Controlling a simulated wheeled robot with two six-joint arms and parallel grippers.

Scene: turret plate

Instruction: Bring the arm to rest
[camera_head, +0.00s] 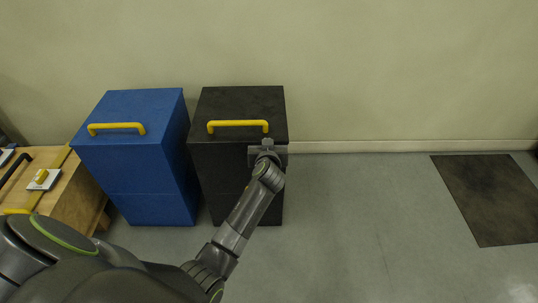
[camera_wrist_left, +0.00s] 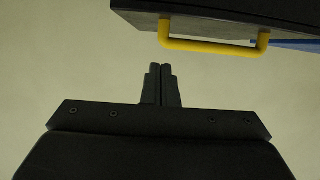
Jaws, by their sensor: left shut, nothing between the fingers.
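My left arm reaches in from the lower left in the head view. Its gripper (camera_head: 267,145) is in front of the right part of the black bin's front, just below the yellow handle. In the wrist view the two dark fingers of the left gripper (camera_wrist_left: 161,70) are together with nothing between them. The black bin (camera_head: 240,105) has a yellow handle (camera_head: 238,125) on its lid. In the wrist view this handle (camera_wrist_left: 213,44) hangs close to the fingertips, apart from them in the picture. My right gripper is not in view.
A blue bin (camera_head: 150,160) with a yellow handle stands left of the black one. A wooden table (camera_head: 75,205) with small items is at the far left. A dark mat (camera_head: 490,200) lies at the right. The floor between bins and mat is clear.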

